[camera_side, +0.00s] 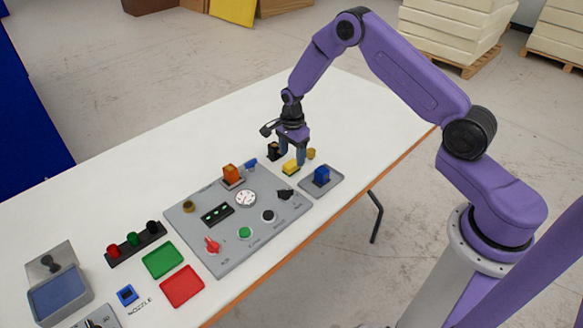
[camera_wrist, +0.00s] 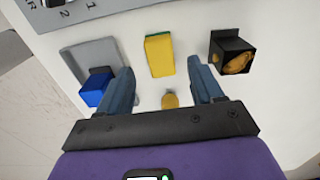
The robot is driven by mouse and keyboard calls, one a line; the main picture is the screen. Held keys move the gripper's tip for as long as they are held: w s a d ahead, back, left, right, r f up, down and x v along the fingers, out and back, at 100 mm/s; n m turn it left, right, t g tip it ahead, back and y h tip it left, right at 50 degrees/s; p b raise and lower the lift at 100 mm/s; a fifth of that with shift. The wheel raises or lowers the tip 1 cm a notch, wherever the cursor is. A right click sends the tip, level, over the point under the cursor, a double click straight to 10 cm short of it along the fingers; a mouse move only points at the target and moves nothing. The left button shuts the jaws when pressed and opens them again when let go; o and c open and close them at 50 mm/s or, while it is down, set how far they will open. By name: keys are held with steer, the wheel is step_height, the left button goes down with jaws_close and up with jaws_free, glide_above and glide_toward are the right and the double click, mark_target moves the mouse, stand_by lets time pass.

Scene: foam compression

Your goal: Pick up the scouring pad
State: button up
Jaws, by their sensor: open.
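The scouring pad (camera_wrist: 158,55) is a yellow block with a thin green layer along one side. It lies on the white table between and ahead of my fingers in the wrist view. In the side view the scouring pad (camera_side: 290,168) sits just below my fingertips. My gripper (camera_side: 292,158) points down over the table beside the control panel. Its two blue-grey fingers, also in the wrist view (camera_wrist: 160,76), are spread wide with nothing between them. The pad looks apart from both fingers.
A grey tray (camera_side: 334,183) with a blue block (camera_side: 321,175) stands nearby. A black open box (camera_wrist: 232,52) holding something golden is on the pad's other side. A small tan object (camera_wrist: 170,99) lies close to my gripper. The grey control panel (camera_side: 225,240) has raised knobs.

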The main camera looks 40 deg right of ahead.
mark_target(291, 163)
steer(key=shift+a+f, duration=0.1)
steer(key=shift+f, duration=2.15)
steer(key=c, duration=1.1)
steer(key=shift+o, duration=0.2)
steer(key=shift+r, duration=0.1)
steer(key=shift+w+r, duration=0.1)
steer(key=shift+r, duration=0.4)
step_height(291, 163, up, 2)
steer(key=shift+r, duration=0.15)
steer(key=s+r, duration=0.9)
steer(key=s, duration=0.5)
steer(key=shift+a+r, duration=0.25)
steer(key=shift+a, duration=0.05)
